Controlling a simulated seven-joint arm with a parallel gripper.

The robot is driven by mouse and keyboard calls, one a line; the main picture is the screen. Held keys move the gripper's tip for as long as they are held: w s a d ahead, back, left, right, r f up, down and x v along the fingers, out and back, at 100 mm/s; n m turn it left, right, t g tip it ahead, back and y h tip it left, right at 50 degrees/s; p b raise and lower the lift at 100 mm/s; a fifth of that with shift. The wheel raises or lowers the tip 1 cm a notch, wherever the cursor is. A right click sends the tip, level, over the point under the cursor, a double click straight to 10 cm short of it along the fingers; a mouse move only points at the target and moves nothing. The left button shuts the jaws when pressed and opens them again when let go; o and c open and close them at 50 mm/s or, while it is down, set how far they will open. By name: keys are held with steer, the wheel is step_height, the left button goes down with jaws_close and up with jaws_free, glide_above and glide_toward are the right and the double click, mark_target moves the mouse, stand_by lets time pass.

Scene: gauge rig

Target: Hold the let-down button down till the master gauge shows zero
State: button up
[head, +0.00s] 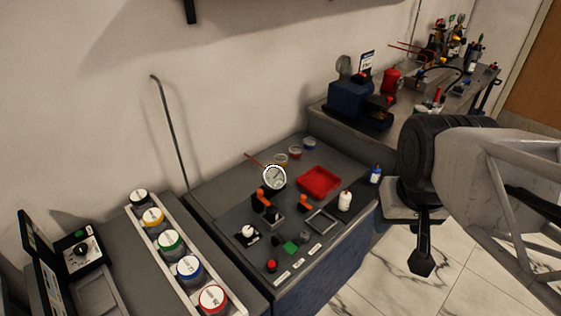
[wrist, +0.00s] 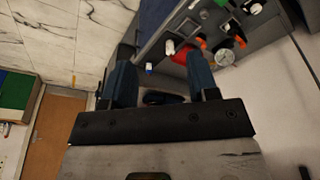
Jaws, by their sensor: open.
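A round white-faced gauge (head: 274,177) stands upright at the middle of the grey bench panel; its reading is too small to make out. It also shows in the wrist view (wrist: 225,57). I cannot tell which control is the let-down button. My gripper (wrist: 163,72) is open and empty in the wrist view, its two dark blue fingers apart. It is off the bench's right side, away from the gauge and controls.
Orange-handled levers (head: 262,197) stand near the gauge. Several coloured-lid jars (head: 171,241) line a rack at left. Open floor (head: 350,285) lies right of the bench.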

jaws_close()
stand_by(1.5)
